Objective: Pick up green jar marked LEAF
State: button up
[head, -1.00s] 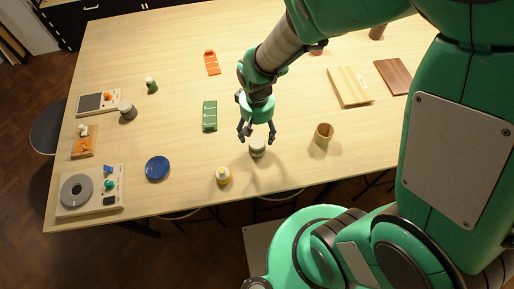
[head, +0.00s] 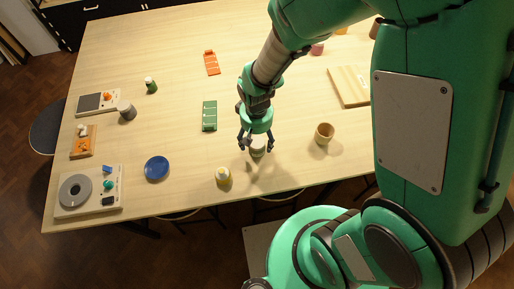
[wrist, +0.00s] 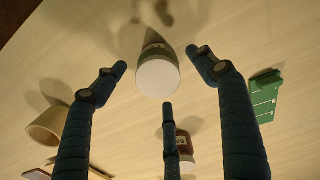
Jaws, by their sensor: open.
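A small jar (head: 257,151) with a white lid stands upright near the table's front edge. In the wrist view the jar (wrist: 157,72) shows its round white lid and a strip of dark greenish label; the writing is too small to read. My gripper (head: 257,143) is open above the jar, with its fingers spread around the lid. In the wrist view the fingertips are apart from the jar and nothing is held.
A green rack (head: 209,116) lies behind left. A brown container (wrist: 183,142) is partly hidden by a finger. A blue disc (head: 156,168) lies left.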

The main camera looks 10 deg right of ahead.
jog(key=shift+f, duration=0.8)
jog(key=c, duration=1.4)
jog(key=shift+r, duration=0.15)
jog(key=shift+c, duration=0.3)
jog(key=shift+r, duration=0.9)
jog(key=shift+s+d+r, duration=0.1)
jog(key=shift+s+r, duration=0.3)
jog(key=shift+r, duration=0.4)
jog(key=s+d+r+p, duration=0.1)
jog(key=s+d, duration=0.3)
jog(key=s, duration=1)
jog(key=shift+s+r, duration=0.15)
jog(key=shift+s, duration=0.2)
